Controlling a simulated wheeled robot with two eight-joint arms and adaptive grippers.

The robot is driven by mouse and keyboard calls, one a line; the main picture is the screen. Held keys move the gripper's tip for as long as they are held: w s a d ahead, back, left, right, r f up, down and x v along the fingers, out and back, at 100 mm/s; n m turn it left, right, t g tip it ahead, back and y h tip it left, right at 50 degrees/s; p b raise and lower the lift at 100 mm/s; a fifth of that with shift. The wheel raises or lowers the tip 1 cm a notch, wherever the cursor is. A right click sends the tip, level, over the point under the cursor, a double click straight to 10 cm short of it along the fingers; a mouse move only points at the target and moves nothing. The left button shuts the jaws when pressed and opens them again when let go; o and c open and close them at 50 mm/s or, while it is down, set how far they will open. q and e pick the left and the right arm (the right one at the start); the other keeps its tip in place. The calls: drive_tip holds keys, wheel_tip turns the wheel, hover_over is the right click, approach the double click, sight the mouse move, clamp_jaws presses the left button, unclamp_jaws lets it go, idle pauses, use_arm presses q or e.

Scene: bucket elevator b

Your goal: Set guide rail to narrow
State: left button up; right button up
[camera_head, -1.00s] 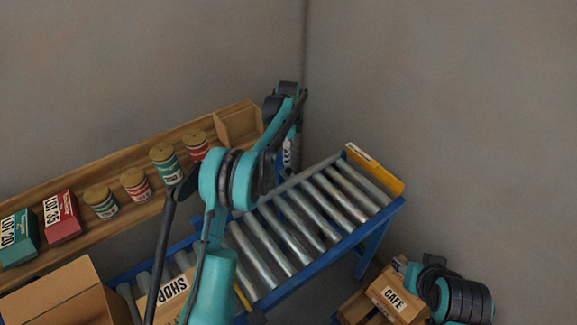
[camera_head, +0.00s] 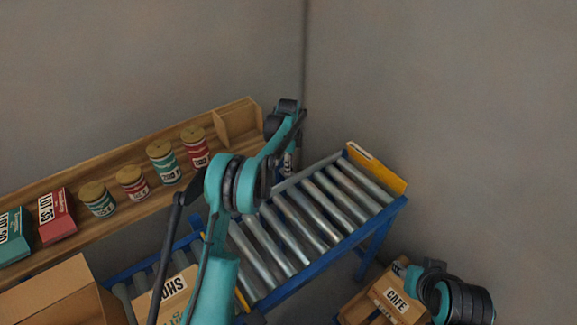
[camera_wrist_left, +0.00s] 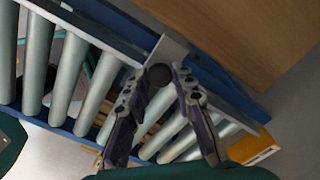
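The grey guide rail (camera_head: 312,172) runs along the far side of the roller conveyor (camera_head: 348,235). In the left wrist view, the rail (camera_wrist_left: 85,28) meets a pale plate (camera_wrist_left: 168,50) with a dark round knob (camera_wrist_left: 160,75). My left gripper (camera_wrist_left: 158,72) is open, with one fingertip on either side of the knob; I cannot tell whether they touch it. In the head view, my left gripper (camera_head: 288,163) is small and partly hidden by my arm at the conveyor's far side. My right arm is at the lower right; its fingers cannot be made out.
A wooden shelf (camera_head: 150,207) behind the conveyor holds several tins and boxes. A SHOP carton (camera_head: 172,296) lies on the near rollers beside a larger cardboard box (camera_head: 65,290). A CAFE box (camera_head: 396,298) sits low at right. A yellow end stop (camera_head: 377,169) closes the conveyor; its far rollers are clear.

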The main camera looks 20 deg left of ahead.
use_arm(q)
drive_tip(key=s+d, duration=0.2)
drive_tip(key=d, duration=0.1)
drive_tip(key=s+d, duration=0.2)
drive_tip(key=d, duration=0.1)
drive_tip(key=s+d, duration=0.3)
drive_tip(key=shift+s+d, duration=0.1)
clamp_jaws()
drive_tip(key=o, duration=1)
unclamp_jaws()
drive_tip(key=shift+c, duration=0.2)
wheel_tip(320, 180, up, 12)
